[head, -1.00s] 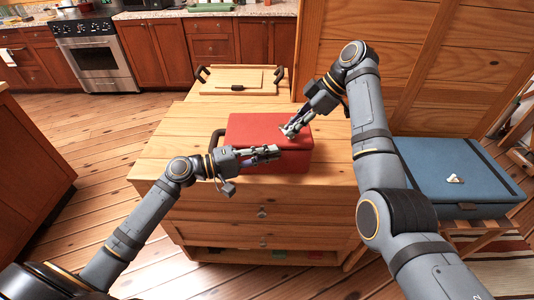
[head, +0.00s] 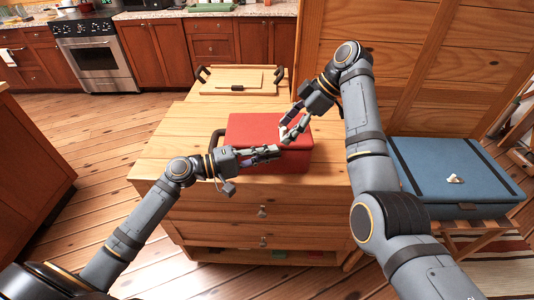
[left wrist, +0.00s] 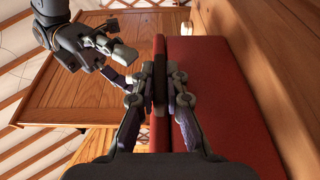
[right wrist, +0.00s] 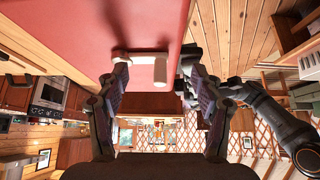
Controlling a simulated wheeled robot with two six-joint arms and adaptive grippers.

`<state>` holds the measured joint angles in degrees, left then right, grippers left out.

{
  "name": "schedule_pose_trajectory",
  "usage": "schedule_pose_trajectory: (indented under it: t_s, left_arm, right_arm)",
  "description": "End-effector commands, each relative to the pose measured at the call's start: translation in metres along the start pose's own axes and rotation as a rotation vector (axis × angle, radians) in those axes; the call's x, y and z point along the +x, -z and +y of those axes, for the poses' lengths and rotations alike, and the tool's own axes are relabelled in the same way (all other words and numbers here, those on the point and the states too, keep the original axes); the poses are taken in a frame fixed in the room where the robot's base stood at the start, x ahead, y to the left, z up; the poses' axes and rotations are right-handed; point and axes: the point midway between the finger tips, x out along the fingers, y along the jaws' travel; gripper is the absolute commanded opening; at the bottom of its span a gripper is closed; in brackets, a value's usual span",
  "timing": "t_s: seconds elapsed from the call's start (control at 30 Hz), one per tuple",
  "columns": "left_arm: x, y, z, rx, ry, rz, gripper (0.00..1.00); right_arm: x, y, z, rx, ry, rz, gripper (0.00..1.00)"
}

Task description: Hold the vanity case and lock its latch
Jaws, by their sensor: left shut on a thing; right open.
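The red vanity case (head: 250,128) rests closed on the wooden drawer unit, with a dark handle at its left side. My left gripper (head: 276,152) is shut on the case at its front edge; the left wrist view shows its fingers (left wrist: 160,92) pinching a dark part beside the red case (left wrist: 205,85). The pale latch lever (right wrist: 150,68) lies on the red surface in the right wrist view. My right gripper (head: 290,126) is open above the right part of the case, its fingertips close around the lever. I cannot tell whether they touch it.
Bare wood shows left of the red case. A wooden wall rises behind my right arm.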

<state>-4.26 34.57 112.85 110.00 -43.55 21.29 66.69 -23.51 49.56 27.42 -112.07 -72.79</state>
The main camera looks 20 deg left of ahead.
Motion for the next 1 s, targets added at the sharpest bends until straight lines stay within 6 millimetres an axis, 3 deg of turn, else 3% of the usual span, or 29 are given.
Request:
schedule_pose_trajectory:
  t_s: [0.47, 1.0]
  left_arm:
    - [0.0, 0.0, -0.002, -0.001, 0.003, 0.001, 0.0]
    - [0.0, 0.0, -0.002, -0.001, 0.003, 0.0, 0.0]
  right_arm:
    - [-0.002, 0.001, 0.0, 0.0, -0.001, 0.0, 0.68]
    - [-0.043, 0.029, 0.0, 0.0, -0.002, -0.001, 0.68]
